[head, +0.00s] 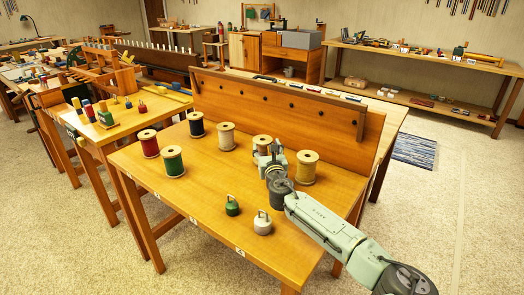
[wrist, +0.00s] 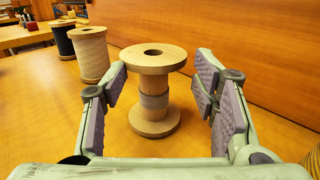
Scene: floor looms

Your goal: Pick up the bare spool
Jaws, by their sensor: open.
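The bare spool (wrist: 154,90) stands upright on the orange-brown table in the wrist view. It is pale wood with a wide top flange, and a narrow grey band shows around its core. In the head view the bare spool (head: 262,140) is partly hidden behind my gripper (head: 270,161). In the wrist view my gripper (wrist: 161,85) is open, with one finger to the left and one to the right of the spool. A gap shows on both sides, and the fingers do not appear to touch it.
Beige (head: 227,137) and navy (head: 196,124) spools stand left of the bare spool, a yellow spool (head: 306,168) right. Red (head: 148,143) and green (head: 173,162) spools stand farther left. Green (head: 232,206) and white (head: 262,223) ringed weights stand in front. A pegged wooden board (head: 280,108) rises behind.

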